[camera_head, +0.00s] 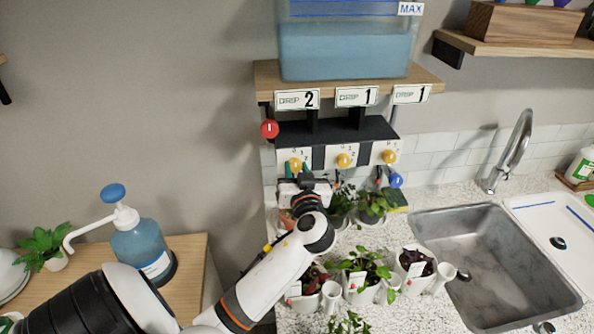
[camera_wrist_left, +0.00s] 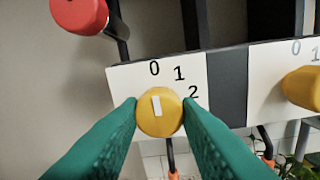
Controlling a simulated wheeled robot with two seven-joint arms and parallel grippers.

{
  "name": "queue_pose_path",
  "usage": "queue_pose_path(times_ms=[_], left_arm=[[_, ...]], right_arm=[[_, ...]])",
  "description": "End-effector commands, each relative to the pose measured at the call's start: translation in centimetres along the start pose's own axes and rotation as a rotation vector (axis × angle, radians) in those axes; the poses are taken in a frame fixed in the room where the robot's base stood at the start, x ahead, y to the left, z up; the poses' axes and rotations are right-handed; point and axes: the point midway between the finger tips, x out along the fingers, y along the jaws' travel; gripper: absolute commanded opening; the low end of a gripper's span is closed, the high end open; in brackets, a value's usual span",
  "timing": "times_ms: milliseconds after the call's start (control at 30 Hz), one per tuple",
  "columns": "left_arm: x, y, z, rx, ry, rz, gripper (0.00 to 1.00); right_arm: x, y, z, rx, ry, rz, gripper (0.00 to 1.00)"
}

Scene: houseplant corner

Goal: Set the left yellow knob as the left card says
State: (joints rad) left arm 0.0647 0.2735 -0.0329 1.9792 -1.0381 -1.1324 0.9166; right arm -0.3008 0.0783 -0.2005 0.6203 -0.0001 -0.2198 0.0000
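The left card (camera_head: 297,99) on the shelf edge reads 2. Below it is the left yellow knob (camera_head: 295,164) on a white plate marked 0, 1, 2. In the left wrist view the knob (camera_wrist_left: 158,113) shows its white mark pointing up, near the 0. My left gripper (camera_head: 302,182) is at the knob. In the left wrist view its green fingers (camera_wrist_left: 160,106) lie on both sides of the knob and appear to touch it. My right gripper is not in view.
The middle yellow knob (camera_head: 344,161) and right yellow knob (camera_head: 390,157) sit to the right. A red knob (camera_head: 269,129) is up and left. A blue water tank (camera_head: 345,50) stands on the shelf above. Potted plants (camera_head: 362,277) stand on the counter below, beside a sink (camera_head: 490,262).

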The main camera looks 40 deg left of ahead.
Motion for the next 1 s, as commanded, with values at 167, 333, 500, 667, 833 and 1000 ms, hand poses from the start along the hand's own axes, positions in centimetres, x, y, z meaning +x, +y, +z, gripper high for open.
queue_pose_path(times_ms=[167,333,500,667,833,1000], left_arm=[[-0.03,-0.01,-0.03,0.010,0.000,0.000,0.08],[-0.04,-0.02,-0.06,0.058,-0.001,-0.001,0.08],[-0.06,-0.01,-0.09,0.161,-0.004,0.000,0.08],[-0.05,0.02,-0.07,0.299,-0.008,0.002,0.08],[-0.07,-0.01,-0.05,0.461,-0.013,0.001,0.08],[-0.03,0.03,-0.02,0.624,-0.018,0.003,0.08]], right_arm=[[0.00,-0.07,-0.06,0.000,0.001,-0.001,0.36],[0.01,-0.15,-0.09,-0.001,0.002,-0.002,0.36],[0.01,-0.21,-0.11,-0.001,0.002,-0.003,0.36],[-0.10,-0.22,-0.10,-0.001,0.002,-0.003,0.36],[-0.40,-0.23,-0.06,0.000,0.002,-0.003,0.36],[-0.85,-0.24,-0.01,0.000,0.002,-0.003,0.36]])
